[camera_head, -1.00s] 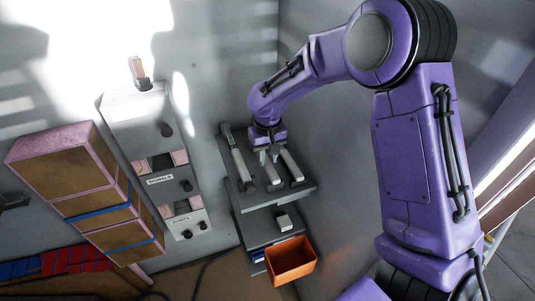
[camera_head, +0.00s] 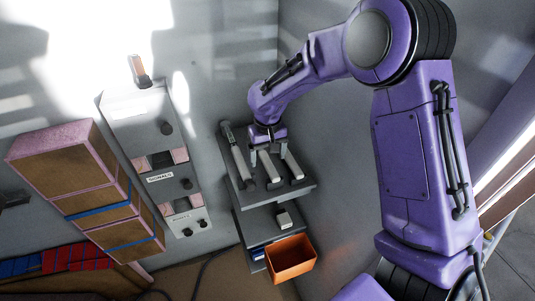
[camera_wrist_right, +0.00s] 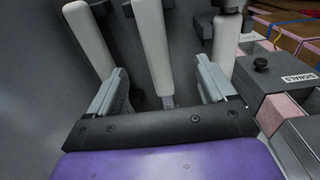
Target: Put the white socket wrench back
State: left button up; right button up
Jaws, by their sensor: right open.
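Three white-handled tools lie side by side on the grey upper shelf (camera_head: 305,187): a left one (camera_head: 240,160), a middle one (camera_head: 269,168) and a right one (camera_head: 294,168). Their shapes are too alike to tell surely which is the white socket wrench. My right gripper (camera_head: 268,157) is open over the shelf, its fingers on either side of the middle tool. In the right wrist view the middle handle (camera_wrist_right: 154,45) lies between the spread fingers, with a gap to each. The other handles (camera_wrist_right: 88,38) (camera_wrist_right: 226,42) lie outside them. My left gripper is not in view.
A lower shelf holds a small light block (camera_head: 284,219), and an orange bin (camera_head: 290,260) is below it. A grey control panel (camera_head: 140,115) with knobs is on the wall to the left. Stacked brown boxes (camera_head: 65,160) stand farther left.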

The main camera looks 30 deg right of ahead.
jog(key=shift+r+p, duration=0.9)
jog(key=shift+r, duration=0.25)
jog(key=shift+s+r, duration=0.15)
jog(key=shift+r, duration=1.7)
notch_tip(320, 180, up, 10)
jog(key=b, duration=0.1)
jog(key=shift+s+r+b, duration=0.15)
jog(key=shift+r+b, duration=0.1)
jog(key=shift+b, duration=0.1)
jog(key=shift+a, duration=0.1)
